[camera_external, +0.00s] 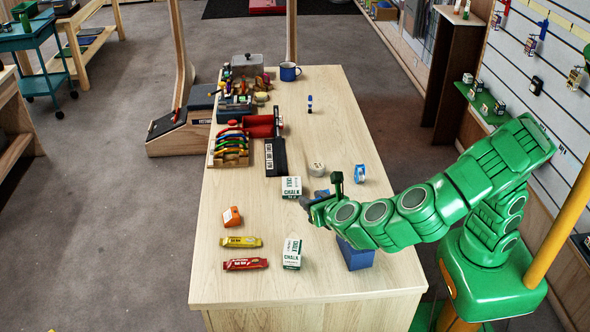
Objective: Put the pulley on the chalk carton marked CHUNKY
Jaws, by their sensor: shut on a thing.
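My gripper (320,199) is low over the right part of the table, shut on a small blue-grey thing (321,193). It looks like the pulley, but my fingers hide most of it. A white and green chalk carton (291,186) stands just left of my gripper. A second chalk carton (292,252) stands nearer the table's front edge. The word CHALK shows on the cartons; the smaller print is too small to tell which is marked CHUNKY.
On the wooden table (215,285) lie an orange item (231,216), a yellow packet (240,242) and a red packet (245,264). A blue item (360,173) and a whitish round item (316,169) are behind my gripper. A blue box (355,257) is under my arm. Gear crowds the back left.

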